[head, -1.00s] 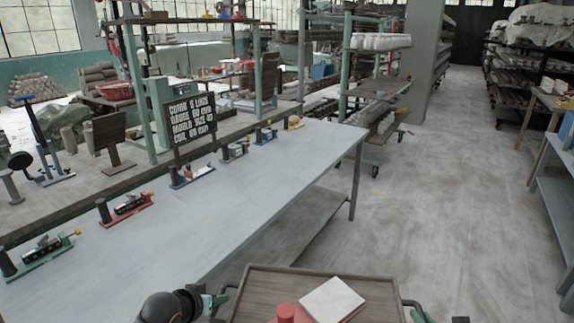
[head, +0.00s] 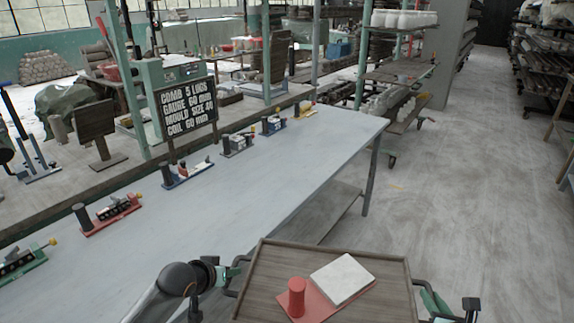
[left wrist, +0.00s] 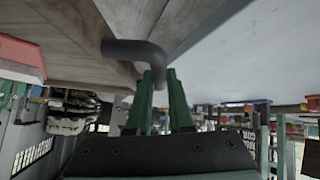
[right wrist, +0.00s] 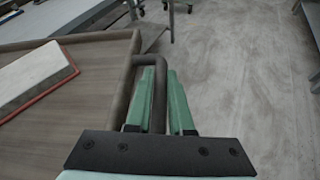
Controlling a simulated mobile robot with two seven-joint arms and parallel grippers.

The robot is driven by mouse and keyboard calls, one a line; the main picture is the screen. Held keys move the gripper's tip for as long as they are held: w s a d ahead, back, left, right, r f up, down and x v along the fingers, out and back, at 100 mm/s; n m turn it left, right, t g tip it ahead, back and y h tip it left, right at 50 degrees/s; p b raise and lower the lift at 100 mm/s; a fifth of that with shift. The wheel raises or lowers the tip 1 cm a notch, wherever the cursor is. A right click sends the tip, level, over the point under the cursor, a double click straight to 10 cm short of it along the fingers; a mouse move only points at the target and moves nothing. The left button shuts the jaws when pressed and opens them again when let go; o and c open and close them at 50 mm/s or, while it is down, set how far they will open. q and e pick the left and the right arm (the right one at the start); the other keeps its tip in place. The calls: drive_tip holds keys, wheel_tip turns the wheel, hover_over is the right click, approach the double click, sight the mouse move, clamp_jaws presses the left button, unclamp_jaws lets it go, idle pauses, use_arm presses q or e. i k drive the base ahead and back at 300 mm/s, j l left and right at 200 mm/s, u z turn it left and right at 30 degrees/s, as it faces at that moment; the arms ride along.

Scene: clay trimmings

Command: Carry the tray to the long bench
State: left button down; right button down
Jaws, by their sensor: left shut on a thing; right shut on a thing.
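The brown wooden tray (head: 262,290) is at the bottom of the head view, held between my two arms. A red base with a red cylinder (head: 297,297) and a white block (head: 342,278) lie on it. My left gripper (head: 232,274) is shut on the tray's left handle; in the left wrist view the green fingers (left wrist: 160,100) close on the dark bent bar. My right gripper (head: 425,298) is shut on the right handle, also seen in the right wrist view (right wrist: 158,95). The long grey bench (head: 250,190) lies ahead and left of the tray, apart from it.
Several small coloured fixtures (head: 110,213) stand along the bench's far side, with a black sign (head: 188,108) behind them. The bench's near side is clear. A shelf trolley (head: 400,75) stands beyond the bench's far end. Open floor (head: 450,190) lies to the right.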

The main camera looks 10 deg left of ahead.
sight(149, 264)
drive_tip(key=i+u, duration=0.1)
drive_tip(key=i, duration=0.5)
drive_tip(key=i+l, duration=0.1)
drive_tip(key=i, duration=0.45)
drive_tip(key=u, duration=2.1)
